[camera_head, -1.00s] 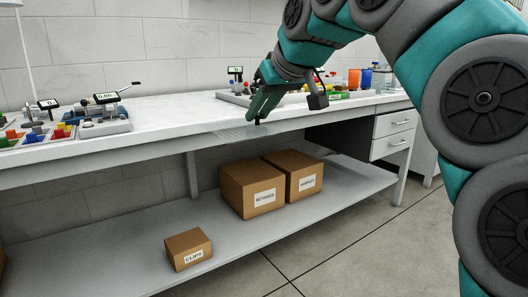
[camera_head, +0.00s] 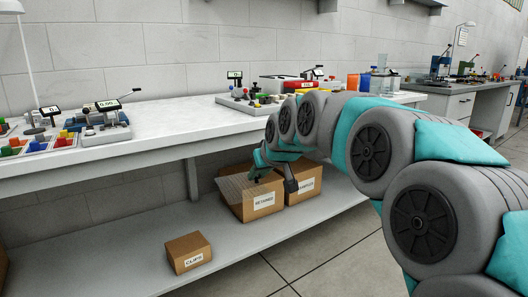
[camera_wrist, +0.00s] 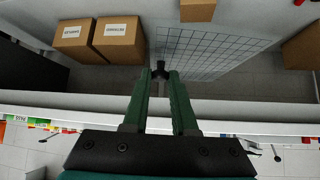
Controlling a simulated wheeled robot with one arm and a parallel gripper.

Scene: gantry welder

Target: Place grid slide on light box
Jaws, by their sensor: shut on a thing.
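The grid slide (camera_wrist: 205,50) is a clear, thin sheet with dark grid lines. My gripper (camera_wrist: 161,72) is shut on it near one edge. In the head view the slide (camera_head: 237,186) shows faintly beside my gripper (camera_head: 257,172), overlapping a cardboard box. The gripper there appears below the front edge of the bench top. I cannot make out a light box in either view.
The white bench top (camera_head: 175,118) has a clear middle. Colored bins and small instruments (camera_head: 95,125) stand at its left, with more equipment (camera_head: 250,98) at the back. The lower shelf (camera_head: 125,235) holds cardboard boxes, including a small one (camera_head: 188,252).

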